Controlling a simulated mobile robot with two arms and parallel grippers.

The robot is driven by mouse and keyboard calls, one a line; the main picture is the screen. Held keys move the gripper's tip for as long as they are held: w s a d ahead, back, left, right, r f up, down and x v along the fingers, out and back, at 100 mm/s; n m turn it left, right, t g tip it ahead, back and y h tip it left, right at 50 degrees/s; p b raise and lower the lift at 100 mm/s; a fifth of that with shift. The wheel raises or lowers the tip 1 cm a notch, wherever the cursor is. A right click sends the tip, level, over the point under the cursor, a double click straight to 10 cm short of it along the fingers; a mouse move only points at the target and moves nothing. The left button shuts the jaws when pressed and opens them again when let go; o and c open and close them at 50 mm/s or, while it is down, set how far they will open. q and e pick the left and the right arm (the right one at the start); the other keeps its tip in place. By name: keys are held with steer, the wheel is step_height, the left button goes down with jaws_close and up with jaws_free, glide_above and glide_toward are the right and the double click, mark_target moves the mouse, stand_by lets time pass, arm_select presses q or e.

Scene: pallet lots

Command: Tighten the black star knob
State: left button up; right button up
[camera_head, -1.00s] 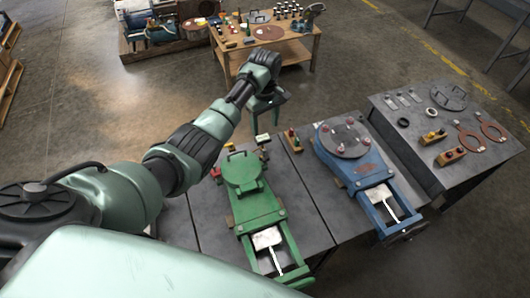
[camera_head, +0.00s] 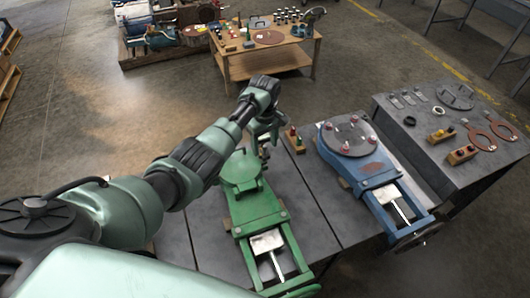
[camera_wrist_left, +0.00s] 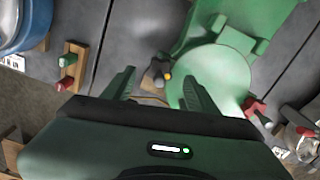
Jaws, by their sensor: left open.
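My left gripper (camera_head: 264,140) hangs over the far end of the green vise-like fixture (camera_head: 254,205) on the grey bench. In the left wrist view the gripper (camera_wrist_left: 158,88) is open, its two fingers apart with nothing held between them. A small dark piece with a yellow-orange tip (camera_wrist_left: 157,76) shows between and beyond the fingertips, beside the round pale-green plate (camera_wrist_left: 215,78) of the fixture. I cannot tell whether that dark piece is the black star knob. No star-shaped knob can be clearly made out. My right gripper is in neither view.
A blue fixture (camera_head: 365,165) stands to the right on the same bench. A wooden block with red and green knobs (camera_head: 294,139) lies between them. A red-handled piece (camera_wrist_left: 257,110) is right of the gripper. A grey parts table (camera_head: 440,120) is far right.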

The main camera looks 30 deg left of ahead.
mark_target(265, 155)
arm_select(q)
steer(key=shift+f, duration=1.95)
jaws_close()
steer(key=shift+m, duration=0.3)
